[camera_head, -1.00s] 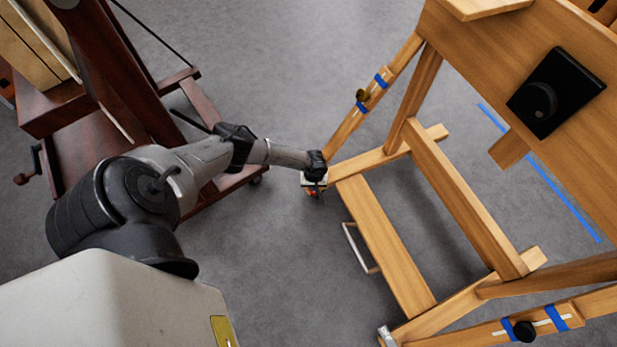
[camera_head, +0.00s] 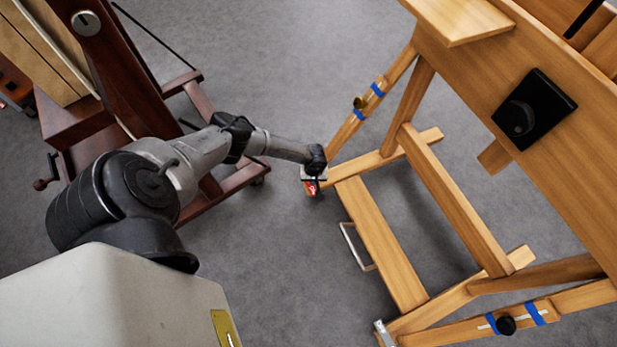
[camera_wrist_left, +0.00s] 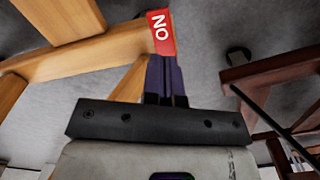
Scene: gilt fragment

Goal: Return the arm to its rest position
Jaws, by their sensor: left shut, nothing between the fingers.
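My left arm (camera_head: 185,160) reaches from the lower left toward the middle of the head view. My left gripper (camera_head: 313,186) points down at its end, close to the near corner of the light wooden easel; I cannot tell whether they touch. In the left wrist view the purple fingers (camera_wrist_left: 166,77) are together with no gap. A red patch with white letters (camera_wrist_left: 160,33) shows at the fingertips. I see no object held. My right gripper is not in view.
The light wooden easel (camera_head: 445,190) fills the right side, with blue tape and black knobs. A dark red-brown wooden easel (camera_head: 120,70) stands at the left behind my arm. Bare grey floor (camera_head: 275,60) lies between them. A thin pale frame (camera_head: 352,248) sits beside the light easel's base.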

